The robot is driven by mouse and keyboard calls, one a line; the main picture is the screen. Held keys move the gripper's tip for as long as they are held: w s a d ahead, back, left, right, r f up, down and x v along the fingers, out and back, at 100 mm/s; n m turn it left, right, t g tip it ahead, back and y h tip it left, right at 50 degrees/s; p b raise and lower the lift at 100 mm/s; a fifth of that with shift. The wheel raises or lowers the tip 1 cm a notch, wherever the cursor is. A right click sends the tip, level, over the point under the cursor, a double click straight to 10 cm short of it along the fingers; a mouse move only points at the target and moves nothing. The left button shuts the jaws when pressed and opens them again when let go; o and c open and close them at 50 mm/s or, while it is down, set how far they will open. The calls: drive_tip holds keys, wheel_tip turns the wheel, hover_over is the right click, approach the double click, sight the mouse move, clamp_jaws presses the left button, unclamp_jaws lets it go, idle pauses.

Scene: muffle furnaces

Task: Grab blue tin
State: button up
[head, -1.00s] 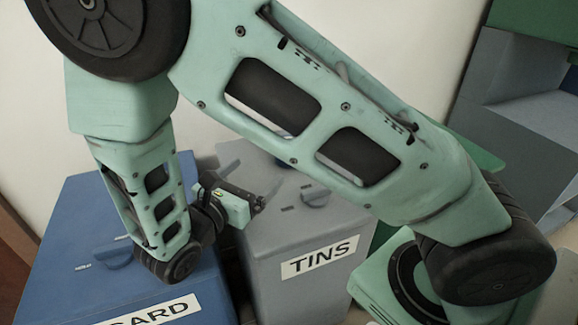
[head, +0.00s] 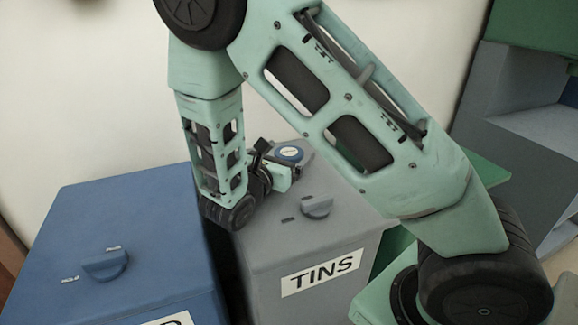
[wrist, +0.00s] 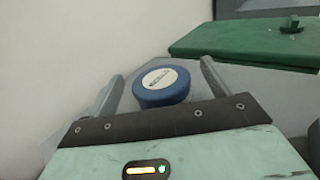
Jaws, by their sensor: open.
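The blue tin (head: 290,154) is a short round tin with a white label on its lid. It sits on the back of the grey bin lid marked TINS (head: 285,240). In the wrist view the tin (wrist: 162,94) lies between the two fingers of my gripper (wrist: 157,92), nearer the right one. My gripper is open, and a gap shows on both sides of the tin. In the head view the wrist and gripper (head: 285,168) are low over the grey bin lid, close to the tin, partly hiding it.
A blue bin (head: 130,240) with a lid knob stands left of the grey bin. The grey lid has its own knob (head: 316,206) in front of the tin. A green lid (wrist: 250,44) is at the right in the wrist view. A pale wall is behind.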

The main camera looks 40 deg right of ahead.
drive_tip(key=shift+x, duration=1.35)
drive_tip(key=shift+f, duration=0.1)
drive_tip(key=c, duration=1.1)
